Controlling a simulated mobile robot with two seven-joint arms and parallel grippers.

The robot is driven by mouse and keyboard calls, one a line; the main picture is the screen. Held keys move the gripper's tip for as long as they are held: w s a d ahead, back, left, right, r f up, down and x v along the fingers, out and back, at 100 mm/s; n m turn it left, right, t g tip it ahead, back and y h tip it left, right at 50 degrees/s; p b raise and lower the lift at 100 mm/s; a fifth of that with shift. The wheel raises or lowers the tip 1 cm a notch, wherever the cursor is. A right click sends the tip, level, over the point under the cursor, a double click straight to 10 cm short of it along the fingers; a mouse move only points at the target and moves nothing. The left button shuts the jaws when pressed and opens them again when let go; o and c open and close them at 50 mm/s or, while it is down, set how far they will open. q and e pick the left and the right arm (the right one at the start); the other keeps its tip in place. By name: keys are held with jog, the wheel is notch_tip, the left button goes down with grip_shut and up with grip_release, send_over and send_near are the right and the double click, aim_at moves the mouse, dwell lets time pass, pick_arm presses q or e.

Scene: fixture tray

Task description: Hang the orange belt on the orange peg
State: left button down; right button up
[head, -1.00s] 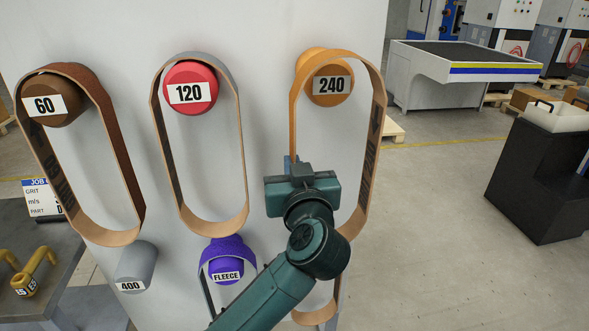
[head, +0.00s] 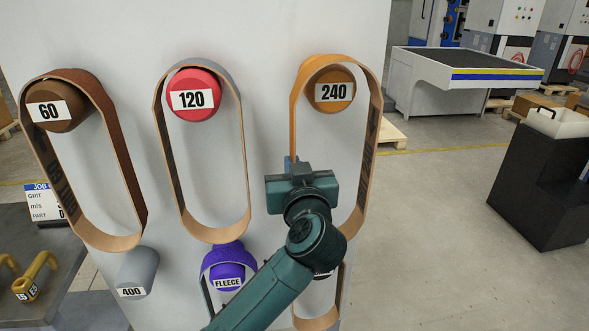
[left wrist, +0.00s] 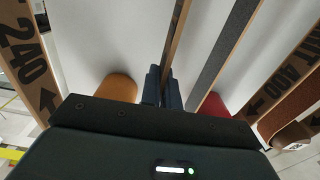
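The orange belt (head: 373,130) is a tall upright loop marked 240 in the left wrist view (left wrist: 28,60). Its upper end surrounds the orange peg (head: 326,76), labelled 240, in the head view. The peg's face shows inside the loop, just under the top curve. Whether the belt's weight rests on the peg I cannot tell. My left gripper (head: 291,164) is shut on the loop's left strand, below the peg. In the left wrist view the fingers (left wrist: 163,88) pinch this strand, beside the orange peg (left wrist: 117,88). My arm hides part of the loop's lower end. My right gripper is not in view.
A red peg (head: 194,80) with a grey belt and a brown peg (head: 55,108) with a brown belt are to the left. Below are a bare grey peg (head: 140,270), a purple peg (head: 228,272) and another belt partly behind my arm.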

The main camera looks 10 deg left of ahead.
pick_arm(q)
jog(key=shift+x, duration=0.8)
jog(key=shift+w, duration=0.1)
jog(key=shift+x, duration=1.15)
